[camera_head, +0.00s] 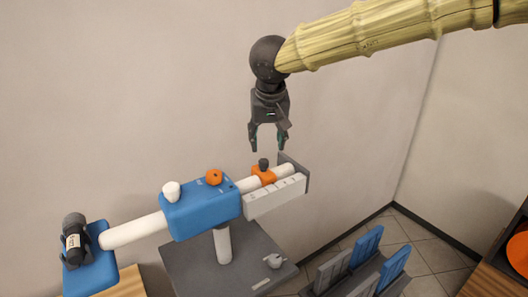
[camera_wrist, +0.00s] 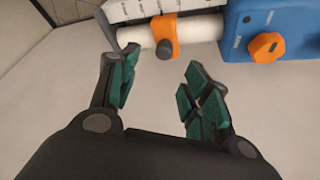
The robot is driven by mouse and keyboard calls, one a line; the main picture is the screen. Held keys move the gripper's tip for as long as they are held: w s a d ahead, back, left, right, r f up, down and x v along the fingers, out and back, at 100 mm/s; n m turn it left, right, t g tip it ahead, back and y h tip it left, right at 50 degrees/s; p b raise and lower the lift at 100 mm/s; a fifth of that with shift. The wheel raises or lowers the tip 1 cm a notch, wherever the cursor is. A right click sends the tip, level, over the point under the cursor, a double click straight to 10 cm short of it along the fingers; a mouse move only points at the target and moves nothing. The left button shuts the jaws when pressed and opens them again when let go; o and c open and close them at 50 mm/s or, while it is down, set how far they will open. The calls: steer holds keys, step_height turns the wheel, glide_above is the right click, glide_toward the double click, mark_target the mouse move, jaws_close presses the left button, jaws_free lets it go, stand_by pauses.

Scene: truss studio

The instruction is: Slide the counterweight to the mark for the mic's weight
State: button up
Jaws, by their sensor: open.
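The counterweight (camera_head: 264,177) is an orange collar with a dark knob, around the white bar (camera_head: 281,171) right of the blue housing (camera_head: 204,212). It also shows in the wrist view (camera_wrist: 164,32), ahead of my fingertips. A white marked scale (camera_head: 274,196) runs beside the bar; its figures are too small to read. The dark mic (camera_head: 74,238) lies in the blue holder (camera_head: 97,272) at the bar's left end. It bears a pale label I cannot read clearly. My gripper (camera_head: 268,148) is open and empty, pointing down above the counterweight, apart from it.
A grey end plate (camera_head: 295,172) closes the bar's right end. The housing carries an orange knob (camera_head: 214,177) and a white knob (camera_head: 171,190). A grey stand (camera_head: 195,265) is below. Blue and grey panels (camera_head: 368,246) stand at lower right. The wall behind is bare.

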mark_target(264, 161)
steer(key=p+x, duration=0.1)
steer(key=x, duration=0.2)
steer(key=p+x, duration=0.1)
steer(key=x, duration=0.2)
steer(key=shift+w+a+f, duration=0.2)
steer(key=shift+a+f, duration=0.05)
steer(key=shift+f, duration=0.6)
steer(key=shift+w+a+f, duration=0.1)
steer(key=shift+w+f, duration=0.3)
steer(key=shift+f, duration=0.2)
steer(key=shift+s+r, duration=0.1)
steer(key=shift+s, duration=0.05)
steer(key=shift+c, duration=1)
jaws_close()
steer(key=shift+p, duration=0.3)
